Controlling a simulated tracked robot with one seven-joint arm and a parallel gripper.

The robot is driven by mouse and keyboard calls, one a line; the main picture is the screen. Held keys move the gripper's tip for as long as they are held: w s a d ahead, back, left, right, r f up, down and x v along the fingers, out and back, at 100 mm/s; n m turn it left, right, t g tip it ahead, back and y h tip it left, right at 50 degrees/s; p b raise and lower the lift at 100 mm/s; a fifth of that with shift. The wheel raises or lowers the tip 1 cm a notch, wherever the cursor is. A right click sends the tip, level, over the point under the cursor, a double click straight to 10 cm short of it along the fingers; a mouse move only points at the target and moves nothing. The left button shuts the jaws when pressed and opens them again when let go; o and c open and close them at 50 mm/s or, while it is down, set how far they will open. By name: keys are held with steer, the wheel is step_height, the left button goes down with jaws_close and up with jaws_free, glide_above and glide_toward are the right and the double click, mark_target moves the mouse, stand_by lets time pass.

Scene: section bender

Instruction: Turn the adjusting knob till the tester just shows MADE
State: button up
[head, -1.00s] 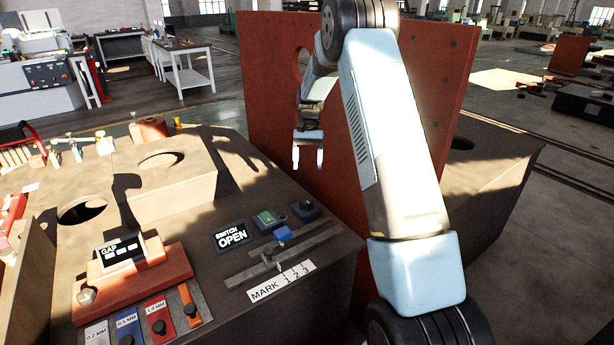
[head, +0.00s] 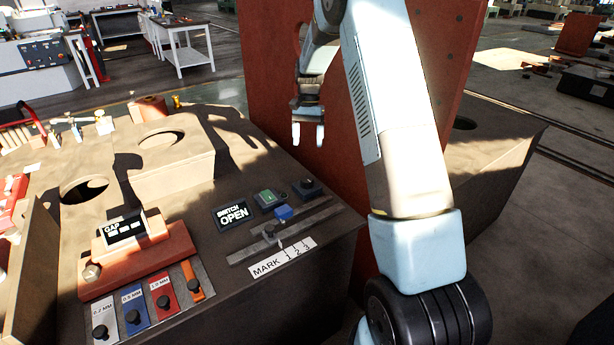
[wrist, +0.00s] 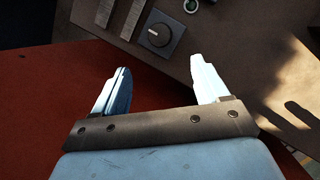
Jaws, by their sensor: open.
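A round dark knob with a white pointer line, on a square dark block (wrist: 160,37), shows beyond my fingertips in the wrist view. It looks like the adjusting knob. In the head view this knob block (head: 308,186) sits at the bench's right edge. The tester display (head: 232,215) reads SWITCH OPEN. My gripper (head: 308,136) is open and empty, hanging above and beyond the knob, apart from it. In the wrist view its two fingers (wrist: 160,72) are spread wide with nothing between them.
A green-topped block (head: 268,198) stands beside the knob. A GAP display (head: 124,228) and several coloured gauges stand left. A large red plate (head: 270,80) rises behind my gripper.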

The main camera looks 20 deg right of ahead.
mark_target(307, 179)
steer(key=s+a+m+t+h, duration=0.1)
steer(key=s+a+m+t, duration=0.2)
steer(key=m, duration=0.4)
steer(key=f, duration=0.4)
steer(key=s+d+f, duration=0.1)
steer(key=f, duration=0.8)
steer(key=shift+s+d, duration=0.15)
steer(key=shift+d, duration=0.05)
steer(key=shift+r, duration=0.1)
steer(key=c, duration=1)
